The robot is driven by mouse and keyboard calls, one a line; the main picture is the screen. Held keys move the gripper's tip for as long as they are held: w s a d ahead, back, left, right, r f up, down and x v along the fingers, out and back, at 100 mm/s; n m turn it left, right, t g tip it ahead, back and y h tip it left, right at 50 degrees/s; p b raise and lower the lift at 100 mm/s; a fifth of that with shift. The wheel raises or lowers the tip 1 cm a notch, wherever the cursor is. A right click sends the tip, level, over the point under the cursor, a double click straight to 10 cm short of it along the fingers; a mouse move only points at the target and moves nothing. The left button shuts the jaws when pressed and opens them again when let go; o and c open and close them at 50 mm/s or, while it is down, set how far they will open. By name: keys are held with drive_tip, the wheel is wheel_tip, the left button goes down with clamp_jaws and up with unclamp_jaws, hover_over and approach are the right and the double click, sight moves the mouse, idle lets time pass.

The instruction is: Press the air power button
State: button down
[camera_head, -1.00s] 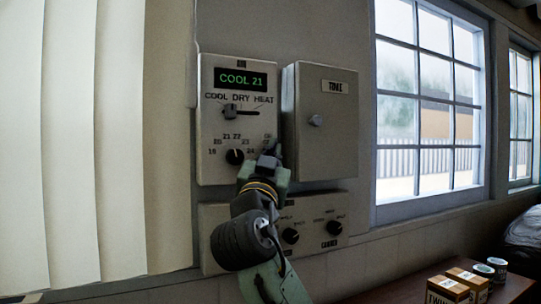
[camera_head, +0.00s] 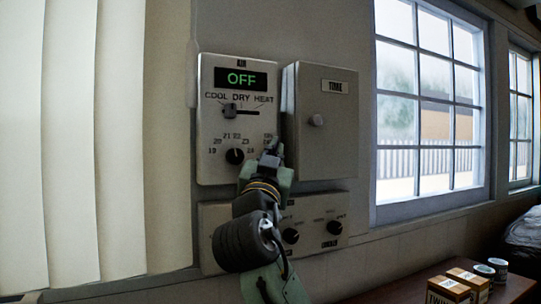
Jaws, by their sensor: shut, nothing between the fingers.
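The air control panel (camera_head: 211,172) is a pale plate on the wall. Its display (camera_head: 241,79) reads OFF in green. Below the display are a mode slider (camera_head: 230,110) set at the COOL end and a black temperature dial (camera_head: 235,156). My gripper (camera_head: 271,150) is shut and empty, with its tip at the lower right of the panel, right of the dial. The power button there is hidden behind my gripper. I cannot tell whether the tip touches it.
A closed grey box labelled TIME (camera_head: 325,140) with a small knob sits right of the panel. A lower panel with black knobs (camera_head: 290,236) is partly behind my arm. A window (camera_head: 430,110) and a table with cartons (camera_head: 468,278) and cans (camera_head: 498,265) are at right.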

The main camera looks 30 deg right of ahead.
drive_tip(key=s+b, duration=0.1)
drive_tip(key=s, duration=0.5)
drive_tip(key=shift+a, duration=0.15)
drive_tip(key=c, duration=2.4)
unclamp_jaws()
